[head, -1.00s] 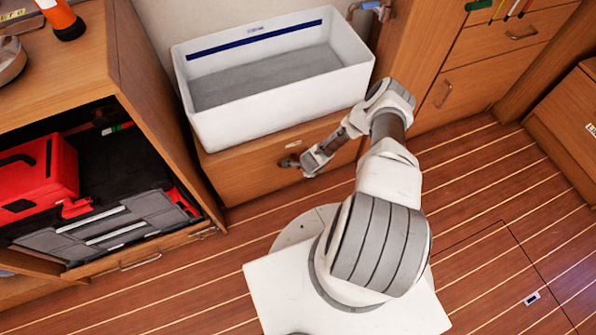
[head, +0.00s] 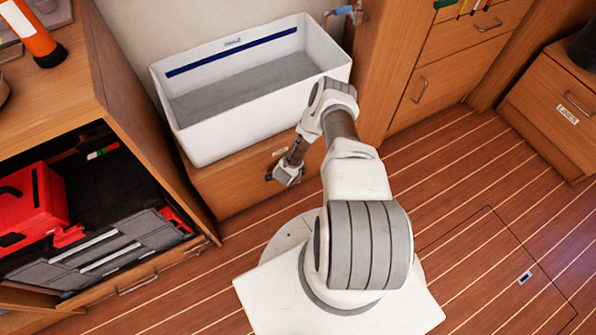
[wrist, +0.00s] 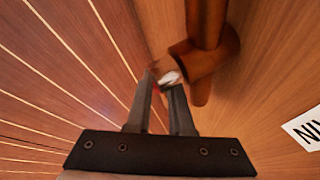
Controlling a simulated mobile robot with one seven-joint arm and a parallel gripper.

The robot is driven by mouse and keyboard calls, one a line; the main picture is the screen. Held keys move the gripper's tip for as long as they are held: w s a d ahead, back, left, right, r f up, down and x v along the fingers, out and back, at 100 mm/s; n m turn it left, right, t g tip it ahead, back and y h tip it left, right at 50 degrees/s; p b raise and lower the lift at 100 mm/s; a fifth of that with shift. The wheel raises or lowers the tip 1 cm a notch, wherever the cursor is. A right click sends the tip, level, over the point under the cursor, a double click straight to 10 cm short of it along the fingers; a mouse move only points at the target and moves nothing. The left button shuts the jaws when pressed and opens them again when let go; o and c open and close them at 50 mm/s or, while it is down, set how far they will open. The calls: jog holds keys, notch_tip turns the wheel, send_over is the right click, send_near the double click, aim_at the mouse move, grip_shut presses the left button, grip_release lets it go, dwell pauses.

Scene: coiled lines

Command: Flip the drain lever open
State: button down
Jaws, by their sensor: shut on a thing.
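The copper-coloured drain pipe and valve (wrist: 212,62) stick out from the wooden cabinet front in the wrist view. A small part with a whitish and reddish end, apparently the drain lever (wrist: 168,78), sits at my fingertips, beside the valve's short side stub. My gripper (wrist: 167,92) is shut on it; the fingers hide most of the lever, so its angle is unclear. In the head view my gripper (head: 284,178) is low against the cabinet front under the white basin (head: 225,128), and covers most of the valve.
A partly cut-off label (wrist: 304,128) is on the cabinet front right of the valve. An open cabinet (head: 100,190) with a red case (head: 32,205) stands at the left. The plank floor (head: 470,240) at the right is clear.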

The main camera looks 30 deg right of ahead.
jog(key=shift+d, duration=0.1)
jog(key=c, duration=0.8)
grip_release()
jog(key=shift+w, duration=0.15)
